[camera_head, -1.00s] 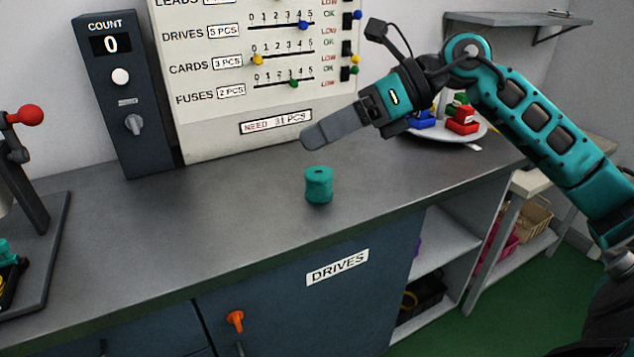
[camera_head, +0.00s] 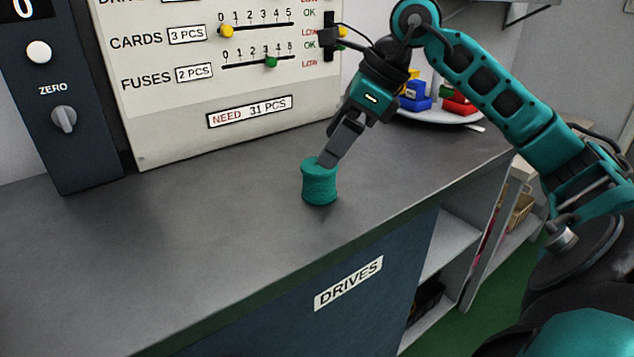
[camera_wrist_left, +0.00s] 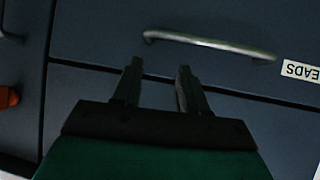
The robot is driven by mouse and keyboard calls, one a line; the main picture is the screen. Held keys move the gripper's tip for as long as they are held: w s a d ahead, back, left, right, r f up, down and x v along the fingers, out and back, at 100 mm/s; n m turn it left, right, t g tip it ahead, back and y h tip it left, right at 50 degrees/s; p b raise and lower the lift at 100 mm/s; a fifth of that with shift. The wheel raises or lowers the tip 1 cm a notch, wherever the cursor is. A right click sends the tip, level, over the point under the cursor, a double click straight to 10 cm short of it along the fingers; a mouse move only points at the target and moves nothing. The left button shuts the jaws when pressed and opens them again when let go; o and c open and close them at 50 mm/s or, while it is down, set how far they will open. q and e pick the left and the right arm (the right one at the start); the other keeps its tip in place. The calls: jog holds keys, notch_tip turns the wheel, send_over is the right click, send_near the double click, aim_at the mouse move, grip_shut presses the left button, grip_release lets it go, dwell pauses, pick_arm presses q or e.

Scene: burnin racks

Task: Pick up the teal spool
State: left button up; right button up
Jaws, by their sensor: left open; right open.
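The teal spool (camera_head: 319,186) stands upright on the grey counter in the head view, near the middle of the picture. My right gripper (camera_head: 328,160) points down at the spool from behind and to the right. Its fingertips overlap the spool's top edge in the picture; whether they touch it I cannot tell. The right gripper is open, though its fingers look nearly in line from this side. My left gripper (camera_wrist_left: 158,80) is open and empty in the left wrist view, in front of dark drawer fronts. It is not in the head view.
A plate (camera_head: 440,117) with coloured blocks lies at the back right. The counter left of the spool is clear. A drawer handle (camera_wrist_left: 210,43) shows in the left wrist view.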

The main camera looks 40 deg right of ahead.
aim_at(314, 175)
jog(key=x, duration=0.3)
jog(key=shift+f, duration=0.1)
jog(key=shift+d+b+x, duration=0.15)
jog(key=shift+x, duration=1.2)
jog(key=shift+d+b+x, duration=0.1)
jog(key=shift+b+x, duration=0.05)
jog(key=shift+x, duration=1.15)
jog(key=shift+s+f, duration=0.1)
jog(key=c, duration=1.1)
